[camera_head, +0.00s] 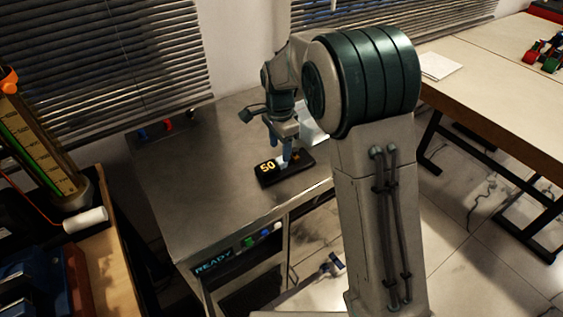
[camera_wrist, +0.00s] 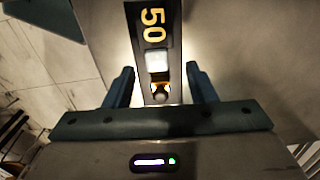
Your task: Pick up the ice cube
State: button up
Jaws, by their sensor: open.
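The ice cube shows in the wrist view as a small whitish translucent block (camera_wrist: 157,61) on a dark plate (camera_wrist: 150,38) marked with a yellow "50". My gripper (camera_wrist: 160,78) is open, with one blue finger on each side of the plate and the cube a little beyond the fingertips, between their lines. In the head view my gripper (camera_head: 285,155) points down over the dark plate (camera_head: 270,177) on the metal counter. A pale patch by the fingers there may be the cube, but the fingers partly hide it. A small orange-and-white item (camera_wrist: 160,92) lies nearer the gripper on the plate.
The metal counter (camera_head: 200,165) has free room left of the plate. Red and blue small items (camera_head: 155,130) sit at its back edge by the blinds. A panel reading READY (camera_head: 213,267) is on its front. A gauge column (camera_head: 40,150) stands at left, a wooden table (camera_head: 500,60) at right.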

aim_at(281, 162)
notch_tip(281, 162, down, 5)
jog(key=shift+s+d+r, duration=0.15)
grip_shut()
jog(key=shift+r, duration=0.1)
